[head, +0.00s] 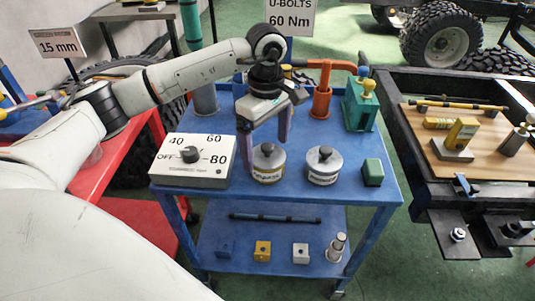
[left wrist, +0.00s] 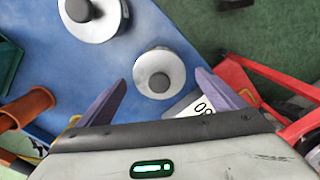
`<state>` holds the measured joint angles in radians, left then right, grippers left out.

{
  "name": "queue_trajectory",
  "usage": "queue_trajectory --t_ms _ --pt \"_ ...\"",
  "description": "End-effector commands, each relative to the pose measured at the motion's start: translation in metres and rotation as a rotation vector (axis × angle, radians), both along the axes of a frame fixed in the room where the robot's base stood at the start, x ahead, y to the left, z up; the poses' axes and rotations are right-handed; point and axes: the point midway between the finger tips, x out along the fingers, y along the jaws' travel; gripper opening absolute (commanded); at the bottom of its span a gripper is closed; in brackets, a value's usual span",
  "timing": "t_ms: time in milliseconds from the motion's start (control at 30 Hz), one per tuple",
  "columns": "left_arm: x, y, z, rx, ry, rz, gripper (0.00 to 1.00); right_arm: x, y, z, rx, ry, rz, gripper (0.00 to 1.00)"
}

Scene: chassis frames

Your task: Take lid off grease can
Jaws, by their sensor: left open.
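Two round grey metal cans with dark-knobbed lids stand on the blue cart's top. The left can (head: 268,175) has a pale label with print too small to read surely; the right can (head: 322,178) also has a label. I cannot tell for sure which is the grease can. Both lids are on. My left gripper (head: 264,148) is open and empty, pointing down just above and behind the left can. In the left wrist view, the left can's lid (left wrist: 159,73) lies between and beyond the fingertips (left wrist: 160,82), and the right can (left wrist: 92,20) is farther off.
A white dial box (head: 192,172) stands left of the cans, close to the left finger. A green block (head: 372,172) is to the right. An orange pipe piece (head: 321,95) and a green box (head: 358,108) stand behind. The cart's front edge (head: 290,204) is clear.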

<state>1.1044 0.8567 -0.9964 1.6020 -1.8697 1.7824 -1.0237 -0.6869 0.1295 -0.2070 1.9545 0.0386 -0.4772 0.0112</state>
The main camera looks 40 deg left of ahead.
Motion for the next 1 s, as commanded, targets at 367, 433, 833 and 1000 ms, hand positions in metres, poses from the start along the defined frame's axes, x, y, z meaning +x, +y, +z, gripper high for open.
queue_trajectory --t_ms 367,433,833,1000 --pt "0.0 0.0 -0.008 0.0 -0.001 0.0 0.81 0.0 -0.001 0.0 -0.001 -0.001 -0.002 0.31" --pt "0.0 0.0 -0.007 0.0 -0.001 0.0 0.69 0.0 -0.001 0.0 0.0 -0.002 -0.002 0.31" --pt "0.0 0.0 -0.005 0.0 -0.002 0.0 0.45 0.002 -0.002 0.002 0.0 -0.007 -0.003 0.31" --pt "0.001 0.0 0.016 0.0 -0.006 0.0 0.45 0.002 -0.002 0.002 0.0 -0.007 -0.003 0.31"
